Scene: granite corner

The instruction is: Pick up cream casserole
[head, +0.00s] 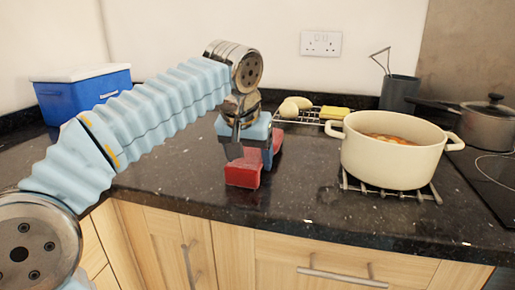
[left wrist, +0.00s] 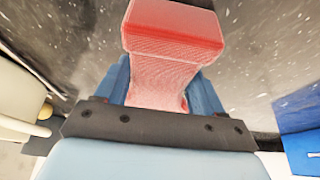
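The cream casserole (head: 392,152) stands upright on a wire rack at the right of the counter in the head view. It has two side handles and orange-brown food inside. My left gripper (head: 254,164) points down over the counter, left of the casserole and apart from it. Red parts show at its fingers in the head view and between blue parts in the left wrist view (left wrist: 170,60). I cannot tell its opening. A cream curved thing, likely the casserole (left wrist: 15,100), is cut off at the left wrist view's left edge. My right gripper is not in view.
A wire rack (head: 390,190) lies under the casserole. Behind stand a dark utensil holder (head: 399,93) and a rack with a yellow item (head: 335,112). A lidded pot (head: 488,122) stands at right. A blue box (head: 85,95) stands at back left. The front counter is clear.

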